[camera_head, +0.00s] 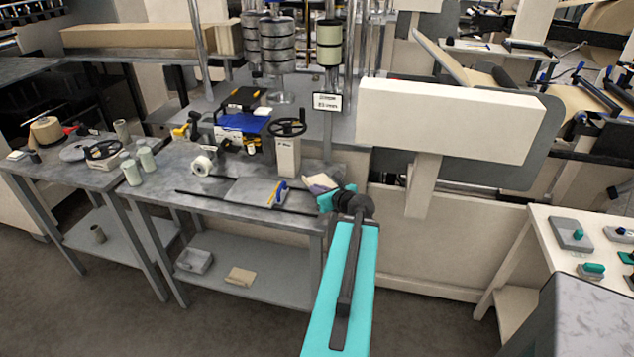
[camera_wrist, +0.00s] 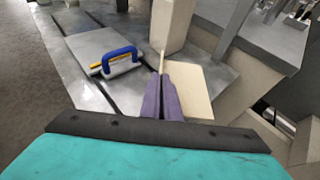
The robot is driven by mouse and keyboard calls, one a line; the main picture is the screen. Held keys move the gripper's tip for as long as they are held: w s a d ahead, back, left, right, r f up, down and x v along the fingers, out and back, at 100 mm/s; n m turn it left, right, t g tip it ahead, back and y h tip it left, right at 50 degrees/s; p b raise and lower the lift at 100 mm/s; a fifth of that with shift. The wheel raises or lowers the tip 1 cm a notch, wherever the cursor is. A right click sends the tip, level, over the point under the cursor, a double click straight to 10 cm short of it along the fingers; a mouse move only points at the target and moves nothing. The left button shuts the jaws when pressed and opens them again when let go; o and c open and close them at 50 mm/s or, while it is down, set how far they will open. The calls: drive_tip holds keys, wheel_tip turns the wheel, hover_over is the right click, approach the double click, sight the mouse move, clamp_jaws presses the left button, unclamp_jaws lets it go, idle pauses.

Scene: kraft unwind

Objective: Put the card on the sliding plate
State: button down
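My gripper (camera_wrist: 163,80) points down at the bench with its purple fingers close together. A thin tan card (camera_wrist: 162,61) shows edge-on between the fingertips, and the fingers look shut on it. The flat grey sliding plate (camera_wrist: 88,46) lies on the bench to the left of the gripper in the wrist view. In the head view the sliding plate (camera_head: 243,190) lies left of my gripper (camera_head: 318,188). A blue-handled tool with a yellow edge (camera_wrist: 119,59) stands at the plate's near right end. The card is apart from the plate.
A tan flat block (camera_wrist: 190,92) lies just right of the fingers. A beige post with a handwheel (camera_head: 287,155) stands behind the plate. A white roll (camera_head: 202,165) lies to its left. A dark rail (camera_head: 215,199) runs along the bench front. A large beige panel (camera_head: 450,120) overhangs at right.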

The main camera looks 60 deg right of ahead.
drive_tip(key=shift+s+a+r+p, duration=0.2)
drive_tip(key=shift+a+r+p, duration=0.1)
drive_tip(key=shift+p, duration=0.95)
drive_tip(key=shift+s+a+p, duration=0.1)
drive_tip(key=shift+a+p, duration=0.1)
drive_tip(key=shift+p, duration=0.6)
drive_tip(key=p, duration=0.3)
drive_tip(key=shift+s+a, duration=0.3)
drive_tip(key=shift+a, duration=0.05)
drive_tip(key=shift+a+p, duration=0.1)
drive_tip(key=shift+p, duration=0.3)
drive_tip(key=shift+s+a+f+p, duration=0.15)
drive_tip(key=shift+s+a+p, duration=0.1)
drive_tip(key=shift+p, duration=0.5)
